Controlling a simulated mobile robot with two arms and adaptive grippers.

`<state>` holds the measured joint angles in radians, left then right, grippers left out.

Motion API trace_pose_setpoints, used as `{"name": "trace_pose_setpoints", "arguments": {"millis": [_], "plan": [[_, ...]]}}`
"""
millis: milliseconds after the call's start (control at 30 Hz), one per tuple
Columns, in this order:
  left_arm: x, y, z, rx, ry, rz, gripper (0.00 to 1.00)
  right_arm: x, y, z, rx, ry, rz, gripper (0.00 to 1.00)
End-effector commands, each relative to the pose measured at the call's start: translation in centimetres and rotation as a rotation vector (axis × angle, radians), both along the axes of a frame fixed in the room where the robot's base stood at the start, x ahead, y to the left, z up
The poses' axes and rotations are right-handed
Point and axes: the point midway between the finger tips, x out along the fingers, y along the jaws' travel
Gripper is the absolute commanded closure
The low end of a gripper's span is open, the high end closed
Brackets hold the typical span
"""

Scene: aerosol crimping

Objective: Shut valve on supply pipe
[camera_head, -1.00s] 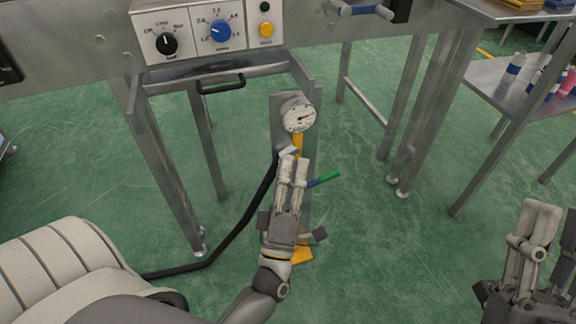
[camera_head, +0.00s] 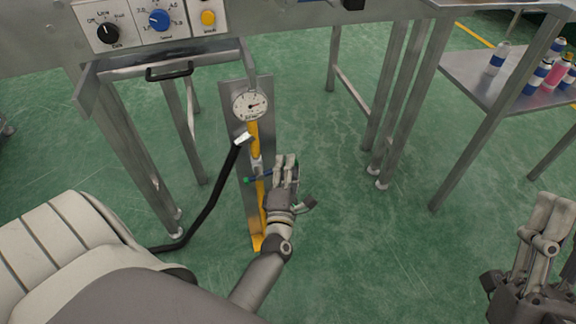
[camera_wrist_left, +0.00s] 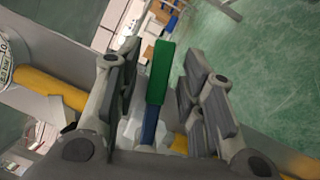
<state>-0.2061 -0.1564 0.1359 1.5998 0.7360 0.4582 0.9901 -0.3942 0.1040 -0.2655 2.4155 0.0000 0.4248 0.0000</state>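The yellow supply pipe (camera_head: 254,140) stands upright on a metal plate, with a round gauge (camera_head: 250,105) at its top. The valve handle (camera_head: 259,178) has a green end and a blue shaft. In the head view its green end shows just left of the pipe. My left gripper (camera_head: 286,160) is just right of the pipe, over the handle's right side. In the left wrist view the handle (camera_wrist_left: 159,75) lies between the parted fingers of my left gripper (camera_wrist_left: 163,85), with gaps on both sides. My right gripper (camera_head: 542,215) is at the right edge, partly cut off.
A black hose (camera_head: 211,200) runs from the pipe down to the floor on the left. A control panel (camera_head: 150,20) is above, on the metal bench. A side table (camera_head: 490,80) with bottles stands at the right. Green floor (camera_head: 340,240) is clear right of the pipe.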

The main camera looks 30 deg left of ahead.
Motion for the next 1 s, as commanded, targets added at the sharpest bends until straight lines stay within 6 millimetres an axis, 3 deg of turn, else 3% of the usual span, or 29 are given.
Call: {"name": "trace_pose_setpoints", "arguments": {"millis": [167, 467, 767, 1000], "plan": [[1.09, 0.59, 0.14, 0.0, 0.0, 0.0, 0.63, -0.79, -0.12, 0.52, 0.015, -0.05, 0.003, 0.63], [1.23, 0.67, 0.19, 0.001, 0.0, 0.0, 0.63, -0.96, -0.15, 0.68, 0.019, -0.06, 0.004, 0.63], [1.22, 0.65, 0.2, 0.001, 0.0, 0.0, 1.0, -0.97, -0.14, 0.67, 0.019, -0.06, 0.004, 0.63], [1.21, 0.64, 0.19, 0.001, 0.0, 0.0, 1.0, -0.96, -0.14, 0.66, 0.018, -0.059, 0.004, 0.63]]}}
